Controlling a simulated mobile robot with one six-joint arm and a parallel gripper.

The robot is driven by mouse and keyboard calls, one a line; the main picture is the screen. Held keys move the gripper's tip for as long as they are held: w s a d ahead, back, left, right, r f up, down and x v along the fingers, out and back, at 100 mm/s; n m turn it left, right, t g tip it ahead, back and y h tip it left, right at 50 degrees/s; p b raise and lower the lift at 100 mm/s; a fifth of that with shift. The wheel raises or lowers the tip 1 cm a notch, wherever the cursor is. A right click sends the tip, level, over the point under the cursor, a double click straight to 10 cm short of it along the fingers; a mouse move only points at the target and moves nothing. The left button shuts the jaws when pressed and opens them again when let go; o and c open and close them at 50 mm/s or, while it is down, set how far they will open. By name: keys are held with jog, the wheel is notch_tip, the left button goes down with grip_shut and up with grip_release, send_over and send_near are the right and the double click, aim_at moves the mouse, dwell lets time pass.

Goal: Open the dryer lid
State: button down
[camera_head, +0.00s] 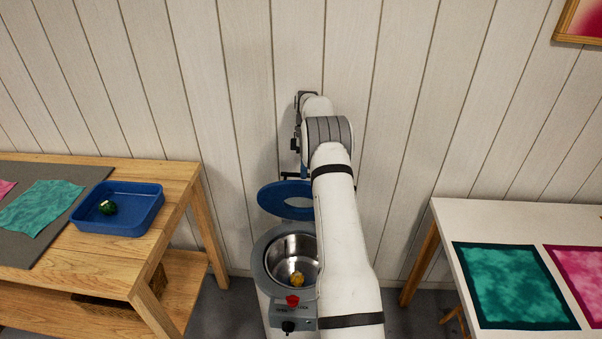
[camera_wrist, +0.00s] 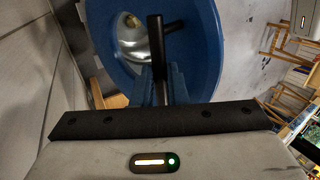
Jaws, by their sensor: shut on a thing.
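The dryer (camera_head: 272,257) stands between the two tables, with a grey rim and a steel drum (camera_head: 284,249) inside. Its blue ring-shaped lid (camera_head: 273,198) is raised above the drum at the back, so the drum mouth shows. A yellow bundle (camera_head: 297,281) lies in the drum. In the wrist view the blue lid (camera_wrist: 207,42) fills the middle, and my gripper (camera_wrist: 160,72) is shut on the black lid handle (camera_wrist: 155,40). In the head view my arm hides the gripper and the right part of the dryer.
A wooden table (camera_head: 180,178) on the left holds a blue tray (camera_head: 128,228) with a green bundle (camera_head: 108,207). A white table (camera_head: 450,220) on the right holds teal and pink cloths. The panelled wall is close behind the dryer.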

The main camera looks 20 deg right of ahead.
jog(key=shift+w+d+f+p, duration=0.3)
jog(key=shift+w+d+p, duration=0.05)
jog(key=shift+w, duration=0.15)
jog(key=shift+w+d+f+p, duration=0.3)
jog(key=shift+w+d, duration=0.05)
jog(key=shift+w, duration=0.15)
jog(key=c, duration=1.9)
grip_release()
jog(key=o, duration=0.3)
jog(key=shift+w+d+f, duration=0.1)
jog(key=shift+w+f, duration=0.1)
jog(key=shift+w, duration=0.15)
jog(key=shift+o, duration=0.8)
jog(key=shift+s+r, duration=0.15)
jog(key=shift+r, duration=0.15)
notch_tip(320, 180, up, 10)
